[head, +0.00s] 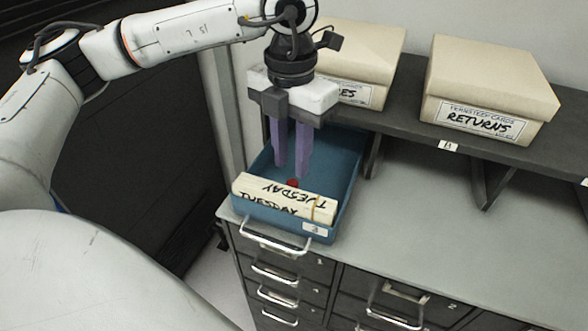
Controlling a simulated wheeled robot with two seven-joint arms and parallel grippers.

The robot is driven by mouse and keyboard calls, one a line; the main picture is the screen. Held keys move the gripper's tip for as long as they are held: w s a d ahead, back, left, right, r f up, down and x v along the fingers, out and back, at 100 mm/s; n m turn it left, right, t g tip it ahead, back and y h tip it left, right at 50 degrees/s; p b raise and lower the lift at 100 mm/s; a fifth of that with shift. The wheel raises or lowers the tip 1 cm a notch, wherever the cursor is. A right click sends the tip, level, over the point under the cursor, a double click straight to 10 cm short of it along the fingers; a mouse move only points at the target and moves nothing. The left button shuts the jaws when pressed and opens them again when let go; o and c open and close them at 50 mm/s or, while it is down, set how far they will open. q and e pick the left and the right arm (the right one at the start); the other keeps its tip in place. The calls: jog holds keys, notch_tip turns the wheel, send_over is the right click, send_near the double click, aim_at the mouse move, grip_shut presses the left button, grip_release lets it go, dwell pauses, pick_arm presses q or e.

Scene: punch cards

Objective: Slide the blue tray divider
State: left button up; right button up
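A blue tray (341,196) stands at the left end of the grey cabinet top. A block of cream cards marked TUESDAY (285,200) fills its front end. A small red piece (292,183) shows just behind the cards, near my fingertips. I cannot clearly tell a separate blue divider from the tray's own blue walls and floor. My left gripper (291,172) points down into the tray behind the cards. Its two purple fingers are apart, with a gap between them and nothing visibly held. Whether a fingertip touches the red piece is unclear. My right gripper is not in view.
A cream box marked RETURNS (489,90) and another cream box (362,55) sit on the raised dark shelf (410,113) behind. The grey cabinet top (440,217) is clear to the tray's right. Drawer handles (275,240) stick out below the tray.

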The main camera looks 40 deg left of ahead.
aim_at(292, 181)
pick_arm(q)
notch_tip(292, 181, down, 5)
jog(key=shift+w+r, duration=0.1)
grip_shut()
